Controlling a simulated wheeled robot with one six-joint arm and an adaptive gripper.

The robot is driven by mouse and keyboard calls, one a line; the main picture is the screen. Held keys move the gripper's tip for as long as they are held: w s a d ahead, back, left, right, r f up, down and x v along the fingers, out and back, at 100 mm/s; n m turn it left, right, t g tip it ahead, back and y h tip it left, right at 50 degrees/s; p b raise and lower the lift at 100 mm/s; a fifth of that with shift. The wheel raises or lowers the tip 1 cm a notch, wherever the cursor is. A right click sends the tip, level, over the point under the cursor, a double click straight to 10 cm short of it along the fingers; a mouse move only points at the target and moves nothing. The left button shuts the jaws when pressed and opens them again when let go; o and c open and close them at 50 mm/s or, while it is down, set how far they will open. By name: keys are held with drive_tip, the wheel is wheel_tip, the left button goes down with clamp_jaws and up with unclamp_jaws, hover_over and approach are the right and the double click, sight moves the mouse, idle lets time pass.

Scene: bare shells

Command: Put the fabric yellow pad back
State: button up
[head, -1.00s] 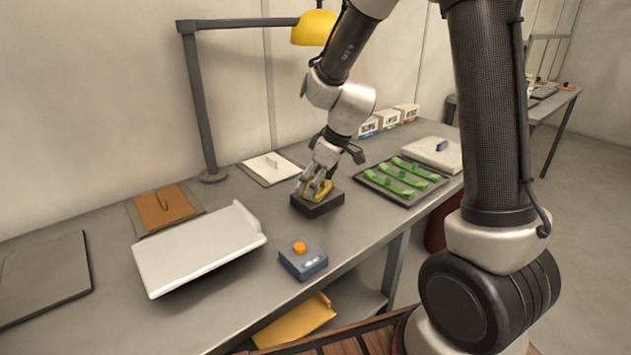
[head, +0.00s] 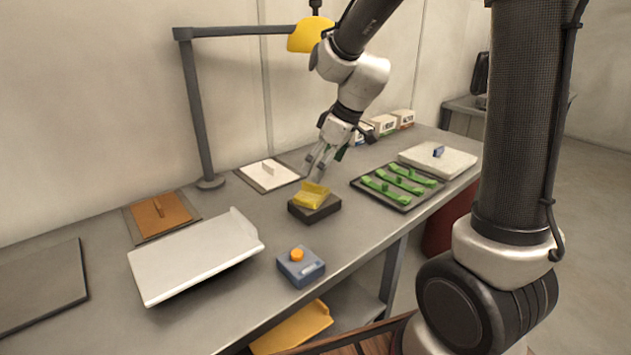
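The yellow pad (head: 311,195) lies on top of a small black block (head: 315,211) in the middle of the grey bench. It looks slightly tilted or folded; its fabric texture is too small to make out. My gripper (head: 317,173) is just above the pad, pointing down and a little left. Its fingers look spread with nothing between them. A narrow gap seems to separate the fingertips from the pad.
A blue box with an orange button (head: 301,267) and a white sloped tray (head: 190,258) are in front. A dark tray of green pieces (head: 366,187) lies right. An orange pad (head: 160,214) and white pad (head: 268,174) lie behind. A lamp (head: 194,110) overhangs the bench.

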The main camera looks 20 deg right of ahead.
drive_tip(key=s+d+r+m+h, duration=0.1)
drive_tip(key=s+d+r+m, duration=0.3)
drive_tip(key=s+d+r, duration=0.45)
drive_tip(key=s+d+m+h, duration=0.1)
drive_tip(key=s+d+m, duration=0.1)
drive_tip(key=s, duration=0.5)
drive_tip(key=s+d+r+m+t+h, duration=0.1)
drive_tip(key=s+d+m, duration=0.1)
drive_tip(key=s, duration=0.6)
drive_tip(key=shift+s+m, duration=0.25)
drive_tip(key=shift+m, duration=0.25)
drive_tip(key=shift+d, duration=0.1)
drive_tip(key=shift+c, duration=0.4)
